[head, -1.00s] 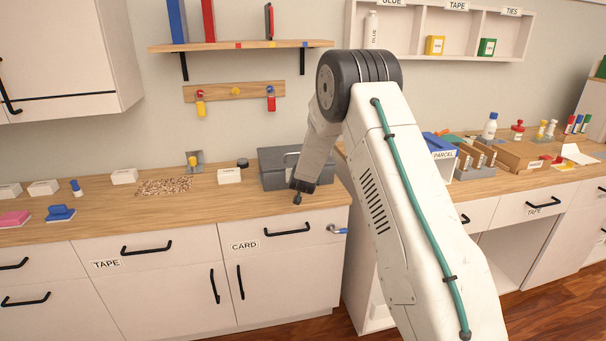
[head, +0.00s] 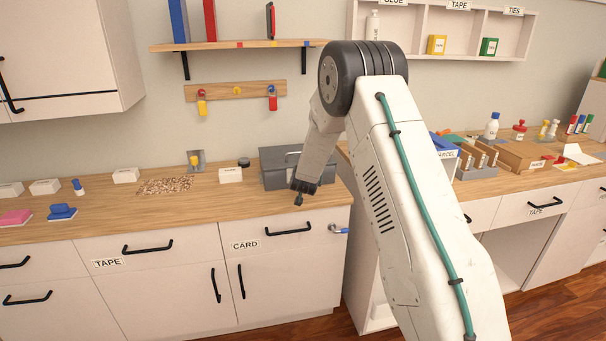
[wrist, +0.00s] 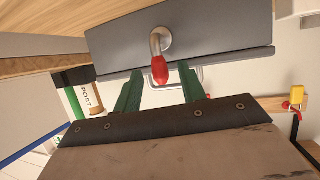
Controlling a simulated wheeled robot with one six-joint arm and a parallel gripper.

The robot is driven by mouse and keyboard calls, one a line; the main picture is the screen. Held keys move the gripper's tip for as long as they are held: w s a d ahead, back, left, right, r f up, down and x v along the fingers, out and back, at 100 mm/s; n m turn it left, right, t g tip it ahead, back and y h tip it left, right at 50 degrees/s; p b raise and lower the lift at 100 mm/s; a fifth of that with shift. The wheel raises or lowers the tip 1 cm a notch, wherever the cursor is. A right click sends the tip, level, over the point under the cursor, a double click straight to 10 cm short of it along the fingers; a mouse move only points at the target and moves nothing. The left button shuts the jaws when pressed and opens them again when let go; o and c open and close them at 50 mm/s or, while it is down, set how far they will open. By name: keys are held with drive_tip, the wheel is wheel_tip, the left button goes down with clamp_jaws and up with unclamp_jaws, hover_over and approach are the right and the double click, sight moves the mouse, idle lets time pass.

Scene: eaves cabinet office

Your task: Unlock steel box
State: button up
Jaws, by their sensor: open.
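The grey steel box (head: 277,180) stands on the wooden counter in the head view, partly hidden behind my arm. In the wrist view the box's grey front (wrist: 215,40) fills the top, seen upside down. A bent silver lever with a red grip (wrist: 160,71) sticks out of a round plate on that front. My gripper (wrist: 159,72) is open, its green fingers on either side of the red grip in the picture. I cannot tell whether they touch it. In the head view my gripper (head: 299,199) is in front of the box, with the lever hidden.
A white labelled block (head: 230,175) and a small black round thing (head: 244,162) stand left of the box. Padlocks hang on a wall rail (head: 236,92) above. A blue-gripped lever (head: 339,230) shows on the cabinet below. The counter's front strip is clear.

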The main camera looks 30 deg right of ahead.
drive_tip(key=v, duration=0.6)
idle(0.3)
drive_tip(key=s+a+f+g+y, duration=0.3)
drive_tip(key=s+a+f, duration=0.1)
drive_tip(key=f, duration=0.2)
drive_tip(key=s+a+r+n+g+y, duration=0.2)
drive_tip(key=s+a+r+g+y, duration=0.15)
drive_tip(key=s+a, duration=0.45)
drive_tip(key=s+a+r+n+g, duration=0.1)
drive_tip(key=s+r, duration=0.5)
drive_tip(key=s, duration=0.7)
drive_tip(key=s+a+r+n+g, duration=0.1)
drive_tip(key=s+a+r, duration=0.2)
drive_tip(key=s+r, duration=0.4)
drive_tip(key=s+a+r+n+g, duration=0.1)
drive_tip(key=s+r, duration=0.6)
drive_tip(key=s, duration=1.3)
drive_tip(key=shift+a+g, duration=0.55)
